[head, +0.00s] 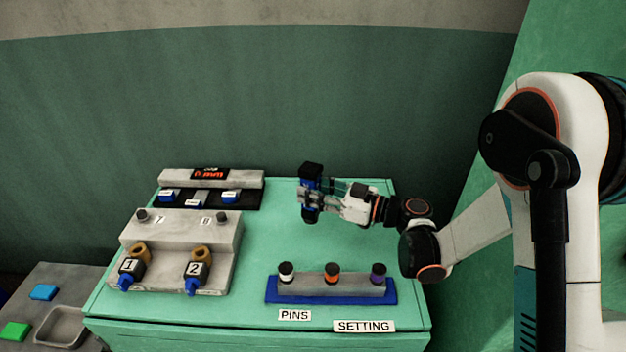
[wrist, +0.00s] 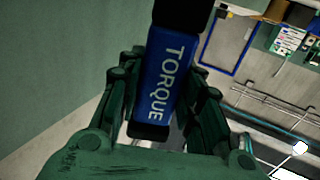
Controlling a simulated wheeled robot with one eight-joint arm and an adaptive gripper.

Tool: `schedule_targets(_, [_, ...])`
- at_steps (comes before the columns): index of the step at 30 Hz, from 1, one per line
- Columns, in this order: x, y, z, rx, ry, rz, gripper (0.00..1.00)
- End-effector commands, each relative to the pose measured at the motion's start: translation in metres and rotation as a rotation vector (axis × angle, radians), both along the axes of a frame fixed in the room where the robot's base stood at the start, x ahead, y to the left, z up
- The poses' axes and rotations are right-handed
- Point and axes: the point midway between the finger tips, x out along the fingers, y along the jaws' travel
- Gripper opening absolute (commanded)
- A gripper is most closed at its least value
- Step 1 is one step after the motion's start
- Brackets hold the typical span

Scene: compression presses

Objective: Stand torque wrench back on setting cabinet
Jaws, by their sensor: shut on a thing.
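The torque wrench (head: 311,172) is a short blue cylinder with black ends, held near upright. In the wrist view the torque wrench (wrist: 165,75) shows its white TORQUE lettering between my fingers. My gripper (head: 312,197) is shut around its middle, reaching in from the right; the fingers also show in the wrist view (wrist: 160,105). The wrench is over the back middle of the green setting cabinet (head: 260,240), marked SETTING at its front edge. I cannot tell whether its lower end touches the top.
A grey stepped block (head: 185,232) with two numbered tools stands at the left. A pin rack (head: 330,288) with three capped pins is at the front. A display unit (head: 210,178) with blue blocks is at the back left. The top between them is clear.

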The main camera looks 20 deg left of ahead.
Motion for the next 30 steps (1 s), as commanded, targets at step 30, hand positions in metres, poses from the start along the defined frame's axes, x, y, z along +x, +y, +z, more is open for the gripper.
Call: schedule_targets(30, [0.000, 0.000, -0.059, 0.002, 0.001, 0.000, 0.00])
